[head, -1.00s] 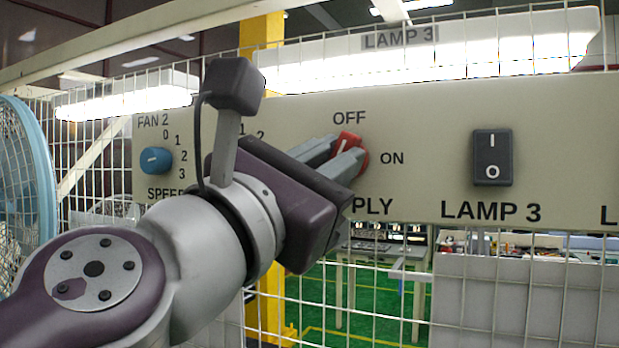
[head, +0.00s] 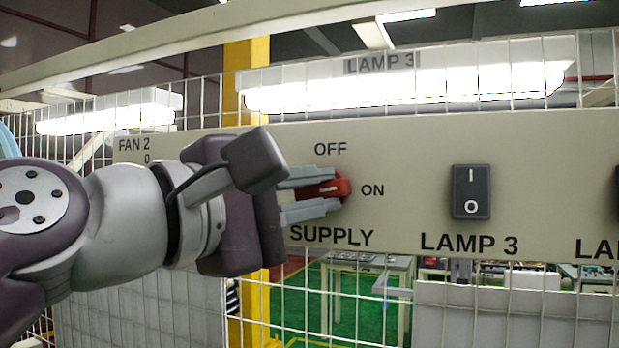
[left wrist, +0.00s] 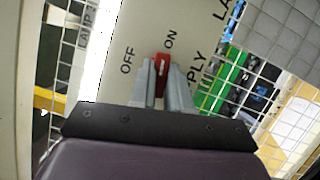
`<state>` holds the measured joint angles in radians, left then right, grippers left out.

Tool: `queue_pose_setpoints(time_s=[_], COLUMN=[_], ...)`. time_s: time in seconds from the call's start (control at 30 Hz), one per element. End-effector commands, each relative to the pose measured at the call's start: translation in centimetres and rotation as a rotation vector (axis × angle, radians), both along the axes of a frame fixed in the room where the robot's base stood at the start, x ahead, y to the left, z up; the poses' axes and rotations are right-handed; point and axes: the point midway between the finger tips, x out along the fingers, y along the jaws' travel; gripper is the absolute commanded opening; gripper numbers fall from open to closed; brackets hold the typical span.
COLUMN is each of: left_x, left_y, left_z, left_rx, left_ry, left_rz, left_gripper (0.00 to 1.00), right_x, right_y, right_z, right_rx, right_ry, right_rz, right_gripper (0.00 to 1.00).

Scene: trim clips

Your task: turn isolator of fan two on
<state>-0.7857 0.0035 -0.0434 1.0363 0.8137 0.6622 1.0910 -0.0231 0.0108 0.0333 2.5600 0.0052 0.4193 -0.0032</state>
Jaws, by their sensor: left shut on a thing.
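A red rotary knob (head: 338,187) sits on the beige panel (head: 405,150), with OFF printed above it and ON to its right. It lies close to horizontal and its outer end is toward ON. The word SUPPLY (head: 331,236) is printed below it. My left gripper (head: 335,190) is shut on the knob, one finger above and one below. In the left wrist view the red knob (left wrist: 161,72) shows between the two fingers, its end toward ON. The knob's left part is partly hidden by the fingers. My right gripper is not in view.
A black LAMP 3 rocker switch (head: 471,192) is on the panel to the right. The FAN 2 label (head: 134,144) is at the left, and my arm hides the dial under it. A white wire mesh (head: 385,300) stands behind and below the panel.

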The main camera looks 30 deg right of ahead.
Motion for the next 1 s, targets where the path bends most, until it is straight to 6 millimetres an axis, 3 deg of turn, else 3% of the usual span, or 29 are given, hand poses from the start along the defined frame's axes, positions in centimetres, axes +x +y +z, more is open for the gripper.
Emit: queue_pose_setpoints(time_s=[0.4,0.97,1.0], left_x=[0.1,0.1,0.1], left_y=[-0.1,-0.1,-0.1], left_z=[0.0,-0.1,-0.1], left_rx=[0.122,0.141,0.140], left_ry=[-0.136,-0.157,-0.158], left_rz=[-0.001,-0.002,-0.002], left_gripper=[0.00,0.00,0.23], right_x=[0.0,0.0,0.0], right_y=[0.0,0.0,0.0], right_z=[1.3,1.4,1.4], right_rx=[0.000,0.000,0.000], right_ry=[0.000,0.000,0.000], right_rz=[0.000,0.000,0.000], right_gripper=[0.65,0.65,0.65])
